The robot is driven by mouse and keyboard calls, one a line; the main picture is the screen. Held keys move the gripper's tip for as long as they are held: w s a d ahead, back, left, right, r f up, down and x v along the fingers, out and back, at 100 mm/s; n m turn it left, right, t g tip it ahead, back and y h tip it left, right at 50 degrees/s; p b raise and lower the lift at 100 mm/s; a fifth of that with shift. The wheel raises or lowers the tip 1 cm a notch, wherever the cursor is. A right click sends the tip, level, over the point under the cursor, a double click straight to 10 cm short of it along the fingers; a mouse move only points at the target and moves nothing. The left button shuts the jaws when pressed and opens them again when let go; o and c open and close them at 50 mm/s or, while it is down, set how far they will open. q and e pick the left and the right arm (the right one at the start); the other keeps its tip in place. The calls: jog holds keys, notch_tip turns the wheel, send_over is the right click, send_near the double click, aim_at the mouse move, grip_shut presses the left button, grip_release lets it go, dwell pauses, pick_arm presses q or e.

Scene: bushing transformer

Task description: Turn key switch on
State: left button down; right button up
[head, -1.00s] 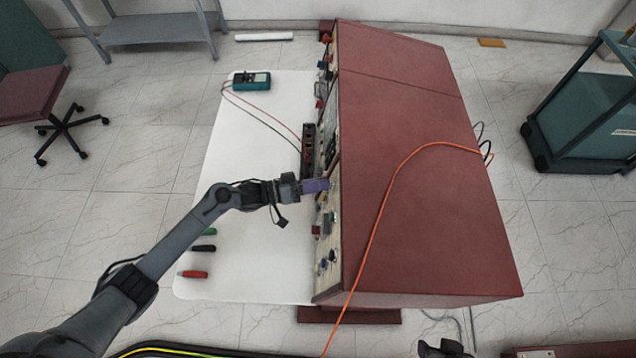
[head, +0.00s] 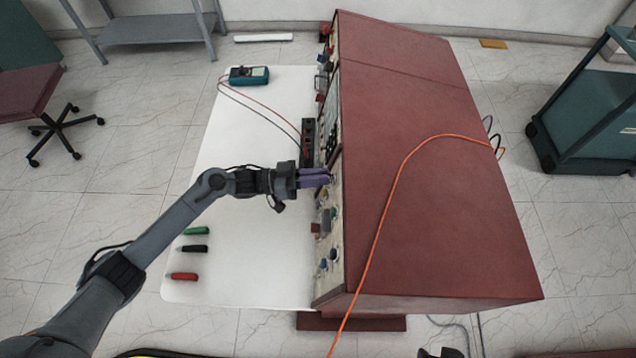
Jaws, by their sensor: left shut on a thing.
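The red cabinet (head: 450,200) has a control panel (head: 335,225) on its left side, seen at a steep angle, with several knobs, buttons and sockets. My left gripper (head: 322,178) has purple fingers, and their tips are at the middle of this panel. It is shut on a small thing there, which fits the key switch. The fingers hide the key switch, so its turn position cannot be seen. My right gripper does not show; only a small dark piece, perhaps of my right arm, shows at the bottom edge.
A white table (head: 250,250) bears a multimeter (head: 249,75) with leads, a dark socket block (head: 308,143), and green (head: 196,231), black (head: 195,249) and red (head: 184,276) pieces. An orange cable (head: 384,215) lies over the cabinet. The white table's middle is mostly clear.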

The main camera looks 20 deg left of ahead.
pick_arm(q)
jog(key=shift+w+m+g+h+b, duration=0.1)
jog(key=shift+m+g+b, duration=0.85)
jog(key=shift+m+b, duration=1.55)
jog(key=shift+s+m+g+h+b, duration=0.1)
jog(key=shift+m+g+b, duration=0.9)
jog(key=shift+m+b, duration=1.5)
jog(key=shift+w+m+g+h+b, duration=0.1)
jog(key=shift+m+g+b, duration=0.85)
jog(key=shift+m+b, duration=1.55)
jog(key=c, duration=1.3)
grip_release()
jog(key=shift+o, duration=0.2)
jog(key=shift+a, duration=0.15)
jog(key=s+a, duration=0.1)
jog(key=a, duration=0.9)
jog(key=shift+s+a+p, duration=0.2)
jog(key=shift+a+p, duration=0.1)
